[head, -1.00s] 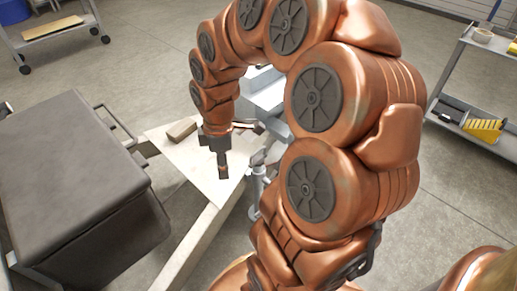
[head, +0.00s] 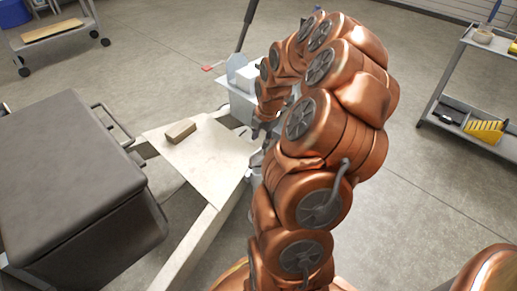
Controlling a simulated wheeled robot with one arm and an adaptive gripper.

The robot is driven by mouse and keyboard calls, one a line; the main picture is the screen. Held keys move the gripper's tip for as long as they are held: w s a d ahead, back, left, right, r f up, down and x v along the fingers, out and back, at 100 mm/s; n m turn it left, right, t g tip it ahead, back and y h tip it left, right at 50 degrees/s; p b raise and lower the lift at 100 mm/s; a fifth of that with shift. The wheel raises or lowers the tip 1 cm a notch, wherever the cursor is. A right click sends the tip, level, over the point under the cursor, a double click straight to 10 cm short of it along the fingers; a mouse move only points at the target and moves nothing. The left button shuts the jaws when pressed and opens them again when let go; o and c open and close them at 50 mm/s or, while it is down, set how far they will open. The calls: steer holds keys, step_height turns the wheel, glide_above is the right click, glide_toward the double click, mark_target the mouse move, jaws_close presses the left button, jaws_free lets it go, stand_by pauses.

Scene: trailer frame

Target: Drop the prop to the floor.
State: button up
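A grey metal post (head: 257,164) stands beside the pale board at the trailer frame (head: 192,243); it may be the prop, but I cannot tell. My arm hides most of it and its foot. My gripper (head: 262,131) is near the top of this post, just right of the board's far right corner. It is small, dark and partly hidden by my arm. I cannot tell whether its fingers are open, shut or touching the post.
A pale board (head: 212,152) with a wooden block (head: 180,130) lies on the frame. A grey metal box (head: 240,100) and a dark pole (head: 246,28) are behind. A large dark case (head: 65,170) stands left. A cart (head: 470,95) is right. Concrete floor is open behind.

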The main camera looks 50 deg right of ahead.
mark_target(258, 150)
steer(key=f, duration=0.2)
steer(key=w+f+b, duration=0.1)
steer(key=f, duration=0.2)
jaws_close()
stand_by(0.7)
